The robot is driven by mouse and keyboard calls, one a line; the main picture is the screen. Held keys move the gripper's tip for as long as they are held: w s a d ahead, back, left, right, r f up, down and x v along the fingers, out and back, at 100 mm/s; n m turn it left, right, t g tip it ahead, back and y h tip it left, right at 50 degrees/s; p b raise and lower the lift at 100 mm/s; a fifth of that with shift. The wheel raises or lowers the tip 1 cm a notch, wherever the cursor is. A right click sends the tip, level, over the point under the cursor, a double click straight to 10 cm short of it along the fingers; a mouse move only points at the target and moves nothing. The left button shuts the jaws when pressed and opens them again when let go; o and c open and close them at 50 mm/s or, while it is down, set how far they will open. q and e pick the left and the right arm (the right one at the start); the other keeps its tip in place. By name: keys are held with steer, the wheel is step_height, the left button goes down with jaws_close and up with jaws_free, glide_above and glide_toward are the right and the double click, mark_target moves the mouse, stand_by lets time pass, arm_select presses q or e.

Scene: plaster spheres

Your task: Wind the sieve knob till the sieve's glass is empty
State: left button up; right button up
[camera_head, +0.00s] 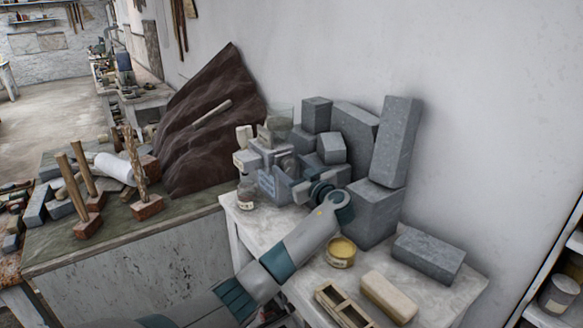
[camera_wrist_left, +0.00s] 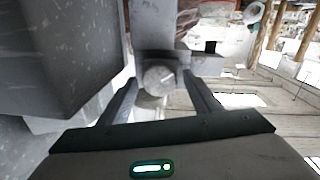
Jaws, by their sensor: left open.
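The sieve (camera_head: 268,152) is a grey boxy device on the white table, partly hidden by my left gripper and arm. A clear glass vessel (camera_head: 279,112) shows at its top; how much is in it I cannot tell. In the left wrist view the sieve knob (camera_wrist_left: 160,79) is a small round grey disc with a pale line across its face. My left gripper (camera_head: 284,177) is at the front of the sieve. In the wrist view its fingers (camera_wrist_left: 160,88) stand open on either side of the knob; contact cannot be made out. My right gripper is not in view.
Grey stone blocks (camera_head: 376,212) crowd the right side of the sieve. A small bottle (camera_head: 246,194) stands to its left. A yellow-filled jar (camera_head: 341,252), a beige block (camera_head: 389,296) and a wooden tray (camera_head: 343,306) occupy the table front.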

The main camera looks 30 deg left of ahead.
arm_select(q)
steer(key=shift+c, duration=0.6)
steer(key=c, duration=0.9)
